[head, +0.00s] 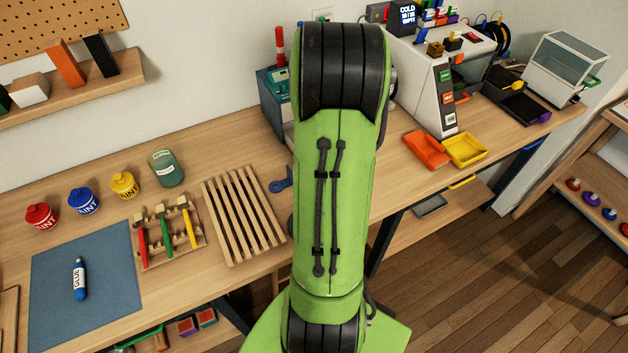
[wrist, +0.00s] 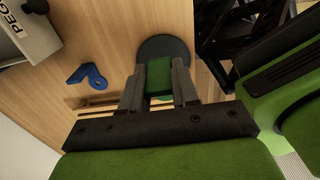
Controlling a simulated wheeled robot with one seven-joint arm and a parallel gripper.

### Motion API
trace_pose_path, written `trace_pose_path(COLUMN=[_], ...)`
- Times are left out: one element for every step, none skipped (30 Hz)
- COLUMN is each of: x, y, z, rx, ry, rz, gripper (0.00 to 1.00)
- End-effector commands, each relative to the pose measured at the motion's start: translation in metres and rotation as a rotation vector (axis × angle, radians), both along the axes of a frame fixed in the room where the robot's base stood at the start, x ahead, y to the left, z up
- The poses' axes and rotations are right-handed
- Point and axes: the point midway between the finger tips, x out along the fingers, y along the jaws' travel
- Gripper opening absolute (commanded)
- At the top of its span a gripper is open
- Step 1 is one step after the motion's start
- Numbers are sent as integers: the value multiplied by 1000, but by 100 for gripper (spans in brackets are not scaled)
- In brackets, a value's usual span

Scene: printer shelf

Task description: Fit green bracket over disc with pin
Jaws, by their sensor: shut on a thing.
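In the wrist view my gripper (wrist: 159,92) is shut on the green bracket (wrist: 159,70), which sits between its two grey fingers. The dark round disc (wrist: 165,43) lies on the wooden worktop just beyond the fingertips. The bracket overlaps the disc's near part in the picture; I cannot tell whether they touch. The pin is not visible, hidden behind the bracket or too dark to make out. In the head view my green arm hides the gripper, bracket and disc.
A blue bracket (wrist: 88,76) lies on the worktop left of my gripper, also in the head view (head: 282,184). A grey box marked "PEG" (wrist: 38,38) stands farther left. A slatted wooden rack (head: 243,215) and orange tray (head: 427,149) flank my arm.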

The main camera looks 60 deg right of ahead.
Motion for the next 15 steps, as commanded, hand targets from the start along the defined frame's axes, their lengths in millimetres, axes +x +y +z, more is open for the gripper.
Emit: trace_pose_path(x=[-1, -2, -2, -2, -2, -1, -1, -1, -1, -1, -1, -1, -2, -2, -2], y=[0, 0, 0, 0, 0, 0, 0, 0, 0, 0, 0, 0, 0, 0, 0], z=[0, 0, 0, -1, -1, -1, -1, -1, -1, -1, -1, -1, -3, -5, -9], rx=[-1, -2, -2, -2, -2, -2, -2, -2, -2, -2, -2, -2, -1, -1, -1], ry=[0, -1, -1, -1, -1, -1, -1, -1, -1, -1, -1, -1, 0, -1, -1], rz=[-9, -11, -12, -12, -11, -11, -11, -10, -10, -10, -10, -9, -10, -10, -10], gripper=[0, 0, 0, 0, 0, 0, 0, 0, 0, 0, 0, 0, 0, 0, 0])
